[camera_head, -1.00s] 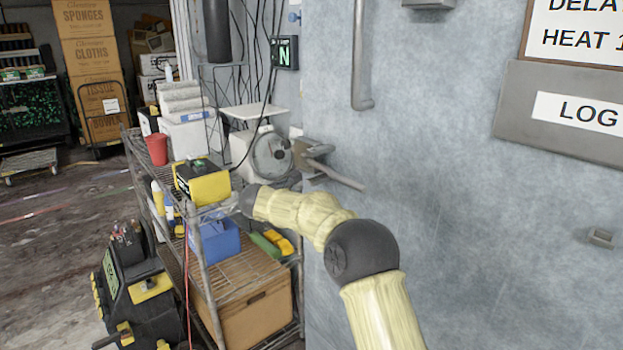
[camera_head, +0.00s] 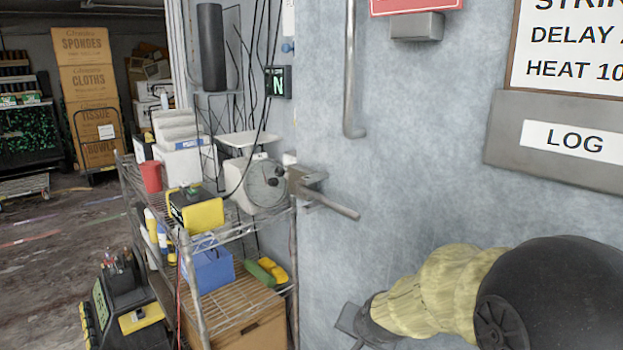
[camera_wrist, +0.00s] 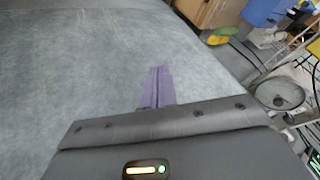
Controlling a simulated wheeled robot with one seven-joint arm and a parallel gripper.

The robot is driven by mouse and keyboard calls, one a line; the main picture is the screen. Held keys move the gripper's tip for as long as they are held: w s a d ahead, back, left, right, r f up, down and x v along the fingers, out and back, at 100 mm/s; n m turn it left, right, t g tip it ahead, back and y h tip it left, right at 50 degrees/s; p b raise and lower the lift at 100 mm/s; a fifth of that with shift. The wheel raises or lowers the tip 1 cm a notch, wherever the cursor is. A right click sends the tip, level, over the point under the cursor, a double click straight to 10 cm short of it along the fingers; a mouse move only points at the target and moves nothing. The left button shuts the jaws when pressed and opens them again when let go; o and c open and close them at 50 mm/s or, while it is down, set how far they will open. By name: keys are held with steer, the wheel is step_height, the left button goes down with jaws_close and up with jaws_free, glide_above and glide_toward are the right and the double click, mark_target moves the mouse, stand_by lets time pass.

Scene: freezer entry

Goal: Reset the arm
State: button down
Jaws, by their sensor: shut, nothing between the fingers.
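My arm, in a pale yellow sleeve (camera_head: 430,290) with a dark round joint, reaches in from the lower right of the head view. Its end is low in front of the grey wall panel (camera_head: 420,180). My gripper shows in the wrist view (camera_wrist: 157,78) as two purple fingers pressed together, with nothing between them. In the head view only a small grey part of the hand (camera_head: 350,322) shows at the lower middle; the fingers cannot be made out there. The gripper looks empty and apart from the metal lever handle (camera_head: 330,203).
A wire shelf rack (camera_head: 195,290) with a blue bin (camera_head: 208,268), a yellow device (camera_head: 197,212) and a round-dial scale (camera_head: 262,183) stands left of the panel. A dark wheeled machine (camera_head: 128,310) is at the lower left. Open floor (camera_head: 40,270) lies beyond.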

steer(key=s+d+f+n+g+h, duration=0.1)
steer(key=s+d+f+n+g, duration=0.15)
steer(key=s, duration=0.45)
steer(key=s+d+f+n+g, duration=0.2)
steer(key=s+d+n, duration=0.15)
steer(key=s, duration=0.45)
steer(key=w+p+v, duration=0.3)
steer(key=p+v, duration=1.4)
steer(key=shift+w+a+r+m, duration=0.2)
steer(key=shift+w+r+m, duration=0.05)
steer(key=shift+w+m, duration=0.15)
